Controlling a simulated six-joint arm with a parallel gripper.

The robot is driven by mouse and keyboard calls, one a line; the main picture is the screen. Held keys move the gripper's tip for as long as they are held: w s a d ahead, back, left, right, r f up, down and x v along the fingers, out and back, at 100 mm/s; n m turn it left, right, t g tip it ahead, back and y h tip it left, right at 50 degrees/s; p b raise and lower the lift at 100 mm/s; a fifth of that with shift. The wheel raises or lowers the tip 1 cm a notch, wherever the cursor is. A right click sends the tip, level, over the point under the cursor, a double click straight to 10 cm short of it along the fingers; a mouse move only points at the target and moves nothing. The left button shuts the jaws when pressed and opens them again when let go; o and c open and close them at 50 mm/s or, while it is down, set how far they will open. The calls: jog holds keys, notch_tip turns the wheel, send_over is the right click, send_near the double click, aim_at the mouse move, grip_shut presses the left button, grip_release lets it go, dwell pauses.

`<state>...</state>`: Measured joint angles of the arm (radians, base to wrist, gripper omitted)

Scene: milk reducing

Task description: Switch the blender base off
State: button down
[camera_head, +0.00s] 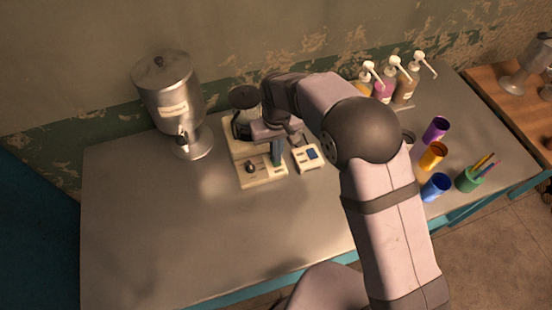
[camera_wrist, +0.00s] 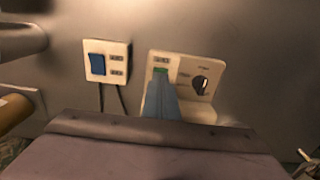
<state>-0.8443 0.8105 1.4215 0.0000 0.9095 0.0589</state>
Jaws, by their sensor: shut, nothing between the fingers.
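The cream blender base (camera_head: 262,177) stands at mid-table, and a dark-topped jar (camera_head: 244,98) shows behind its front panel. In the wrist view the base's panel (camera_wrist: 187,72) carries a dark round knob (camera_wrist: 202,83) at right and a green switch (camera_wrist: 160,70) at left. My gripper (camera_head: 277,161) is shut and empty, its bluish fingers pointing down at the panel's switch side. In the wrist view the fingertips (camera_wrist: 162,80) are right at the green switch and partly cover it; I cannot tell whether they touch it. The switch's position is unclear.
A cream box with a blue switch (camera_head: 308,156) sits just right of the base. A metal dispenser (camera_head: 168,95) stands at left. Pump bottles (camera_head: 404,88), coloured cups (camera_head: 433,155) and a green pencil holder (camera_head: 468,181) are at right. The table's front left is clear.

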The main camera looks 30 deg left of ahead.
jog(key=shift+f+b, duration=0.6)
jog(key=shift+f, duration=0.45)
dwell(0.7)
jog(key=shift+d, duration=0.1)
notch_tip(320, 180, up, 7)
jog(key=p, duration=0.5)
dwell(0.4)
dwell(0.4)
